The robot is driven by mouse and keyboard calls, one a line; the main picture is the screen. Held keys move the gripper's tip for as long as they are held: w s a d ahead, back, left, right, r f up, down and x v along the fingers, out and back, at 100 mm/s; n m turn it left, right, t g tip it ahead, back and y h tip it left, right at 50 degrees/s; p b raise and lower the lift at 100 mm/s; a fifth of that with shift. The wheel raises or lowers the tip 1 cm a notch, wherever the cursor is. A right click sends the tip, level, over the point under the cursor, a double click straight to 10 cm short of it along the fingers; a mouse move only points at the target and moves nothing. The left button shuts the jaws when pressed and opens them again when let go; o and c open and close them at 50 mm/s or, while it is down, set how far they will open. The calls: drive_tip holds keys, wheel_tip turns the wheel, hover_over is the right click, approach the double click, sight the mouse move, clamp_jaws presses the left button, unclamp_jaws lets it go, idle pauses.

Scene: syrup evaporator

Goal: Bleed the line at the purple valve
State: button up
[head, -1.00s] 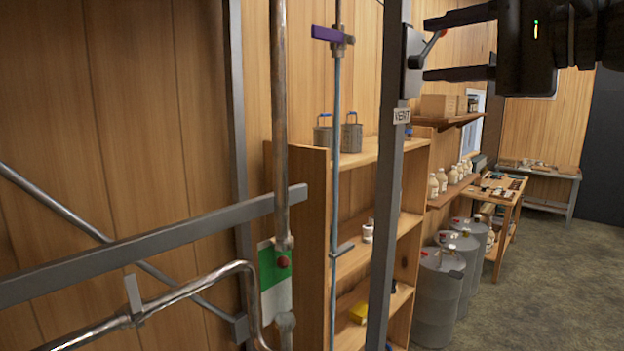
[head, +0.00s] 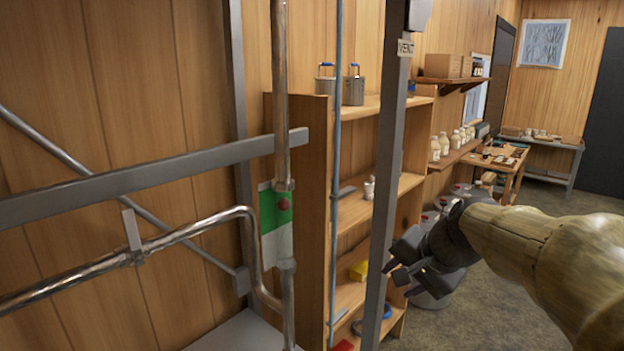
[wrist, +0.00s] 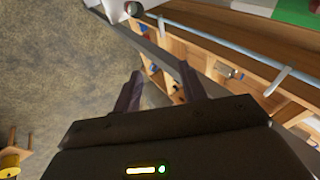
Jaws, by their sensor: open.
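The purple valve is out of the head view, and I cannot make it out in the wrist view. The thin blue-grey pipe (head: 337,130) runs upright in front of the wooden shelf. My gripper (head: 393,273) is low in the head view, just right of the grey upright post (head: 382,190). In the wrist view the two dark fingers of my gripper (wrist: 160,88) are apart with nothing between them. The shelf and a grey bar lie beyond them.
A steel pipe (head: 281,90) with a green and white plate (head: 276,225) stands left of the post. A grey crossbar (head: 150,178) spans the left. The wooden shelf (head: 310,200) stands behind. A VENT label (head: 405,48) is on the post. Open floor (head: 540,290) lies right.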

drive_tip(key=s+f+n+g+h+b, duration=0.1)
drive_tip(key=s+f+n, duration=0.2)
drive_tip(key=f, duration=0.5)
drive_tip(key=s+f+n+g+h+b, duration=0.1)
drive_tip(key=s+f+n, duration=0.1)
drive_tip(key=s+f, duration=0.3)
drive_tip(key=s+a+f+n+g+h+b, duration=0.1)
drive_tip(key=s+f+n, duration=0.2)
drive_tip(key=f, duration=0.9)
drive_tip(key=shift+s+n+g+b, duration=0.3)
drive_tip(key=shift+s+g+b, duration=0.1)
drive_tip(key=shift+s, duration=0.7)
